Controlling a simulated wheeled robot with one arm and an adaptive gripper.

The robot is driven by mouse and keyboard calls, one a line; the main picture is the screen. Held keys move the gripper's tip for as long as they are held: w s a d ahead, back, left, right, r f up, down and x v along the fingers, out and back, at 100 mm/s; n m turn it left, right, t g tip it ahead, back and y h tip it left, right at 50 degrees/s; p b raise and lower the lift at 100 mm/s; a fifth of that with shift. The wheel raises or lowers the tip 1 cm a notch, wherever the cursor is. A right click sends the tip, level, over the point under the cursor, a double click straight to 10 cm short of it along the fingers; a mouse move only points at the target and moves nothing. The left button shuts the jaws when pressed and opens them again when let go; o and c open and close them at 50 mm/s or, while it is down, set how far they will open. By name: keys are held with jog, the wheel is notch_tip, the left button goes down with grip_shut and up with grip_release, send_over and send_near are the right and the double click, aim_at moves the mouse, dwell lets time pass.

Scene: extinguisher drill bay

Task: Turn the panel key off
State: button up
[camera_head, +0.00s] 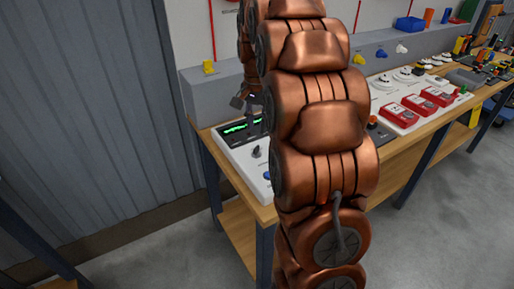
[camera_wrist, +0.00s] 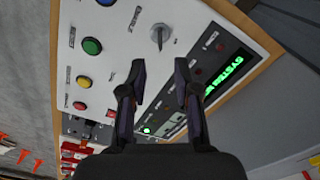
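The panel key (camera_wrist: 159,36) is a small silver-grey key standing in the white control panel (camera_wrist: 128,22) at the top middle of the wrist view. In the head view the panel (camera_head: 238,158) lies at the near left end of the bench, and a small dark shape on it (camera_head: 256,152) may be the key. My gripper (camera_wrist: 160,76) is open and empty. Its fingertips appear below the key in the wrist view, apart from it, with the key roughly in line with the gap. In the head view my arm hides much of the panel and most of the gripper.
Red boxes (camera_head: 402,113) stand further along the wooden bench (camera_head: 400,142). A grey ledge (camera_head: 208,92) runs behind.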

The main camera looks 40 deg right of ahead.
aim_at(256, 151)
jog(key=shift+w+d+f, duration=0.1)
jog(key=shift+d+f, duration=0.1)
jog(key=shift+f, duration=0.2)
jog(key=shift+f+p, duration=1)
jog(key=shift+f, duration=2.6)
grip_shut()
